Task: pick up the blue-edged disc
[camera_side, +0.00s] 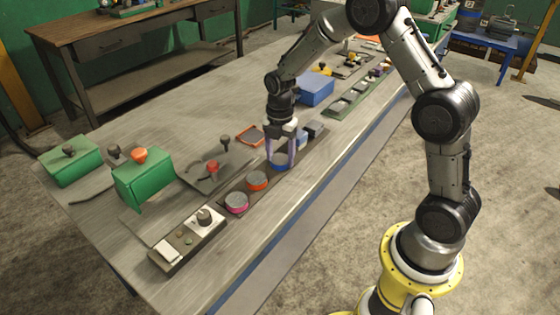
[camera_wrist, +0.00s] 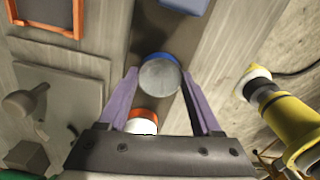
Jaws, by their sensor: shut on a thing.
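The blue-edged disc (camera_side: 281,164) has a grey top and sits at the dark strip on the workbench, beyond the orange-edged disc (camera_side: 257,181). My gripper (camera_side: 281,155) points down over it, with its purple fingers shut on its two sides. In the wrist view the blue-edged disc (camera_wrist: 160,76) lies between the fingertips of my gripper (camera_wrist: 160,74). I cannot tell whether it is clear of the strip. The orange-edged disc also shows in the wrist view (camera_wrist: 142,123), partly hidden by the gripper body.
A pink-edged disc (camera_side: 237,203) sits nearest on the strip. A switch box (camera_side: 188,238) stands at the near end. Blue and dark blocks (camera_side: 314,130) stand just beyond the gripper. An orange-framed square (camera_side: 251,136), a lever plate (camera_side: 207,172) and green boxes (camera_side: 143,180) lie to the left.

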